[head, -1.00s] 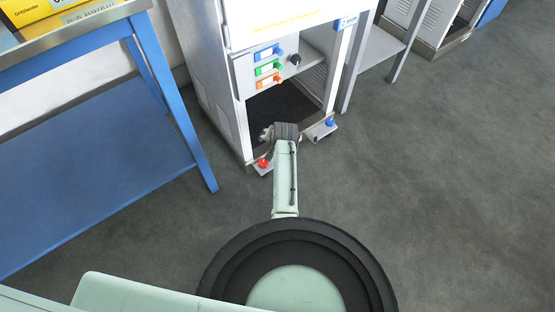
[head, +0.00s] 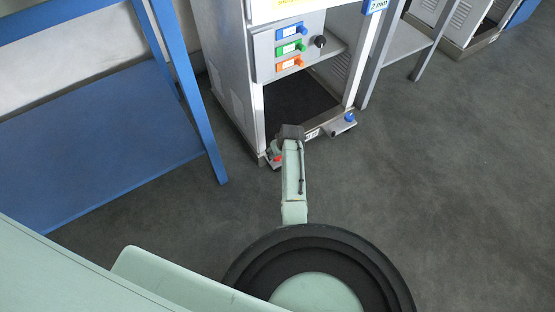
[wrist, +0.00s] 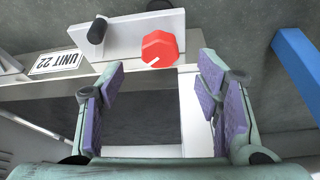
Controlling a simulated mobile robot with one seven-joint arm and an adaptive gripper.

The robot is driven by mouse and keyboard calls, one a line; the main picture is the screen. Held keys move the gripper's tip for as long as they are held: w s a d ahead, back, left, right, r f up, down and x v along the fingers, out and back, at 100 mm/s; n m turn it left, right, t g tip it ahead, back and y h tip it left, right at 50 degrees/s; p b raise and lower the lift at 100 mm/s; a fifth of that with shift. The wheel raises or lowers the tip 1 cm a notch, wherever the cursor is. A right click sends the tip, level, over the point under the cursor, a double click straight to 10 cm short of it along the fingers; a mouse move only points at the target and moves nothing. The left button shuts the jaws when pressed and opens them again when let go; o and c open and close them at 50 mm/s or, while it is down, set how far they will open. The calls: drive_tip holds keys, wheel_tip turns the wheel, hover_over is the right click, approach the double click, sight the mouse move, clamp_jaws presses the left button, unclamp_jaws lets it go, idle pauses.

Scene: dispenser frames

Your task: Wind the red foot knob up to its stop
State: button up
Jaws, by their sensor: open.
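The red foot knob (wrist: 159,48) shows in the wrist view as a faceted red knob with a white pointer line, on a light metal bracket (wrist: 125,38). It lies beyond and between the open fingers of my gripper (wrist: 158,90), with nothing held. In the head view the red knob (head: 277,158) sits low at the cabinet's front left corner, right beside my gripper (head: 276,150), whose fingers are mostly hidden by the arm. Whether the fingers touch the knob cannot be told from the head view, but in the wrist view they appear apart from it.
A black knob or post (wrist: 97,31) stands on the same bracket, near a "UNIT 22" label (wrist: 58,64). A blue foot knob (head: 349,117) is at the cabinet's right corner. The blue table's leg (head: 205,130) stands left of the cabinet. Grey floor (head: 430,200) is open to the right.

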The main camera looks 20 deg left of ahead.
drive_tip(key=shift+b+x, duration=2.4)
drive_tip(key=shift+x, duration=0.2)
drive_tip(key=shift+c, duration=0.6)
drive_tip(key=c, duration=1)
drive_tip(key=shift+c, duration=0.2)
drive_tip(key=shift+n, duration=0.3)
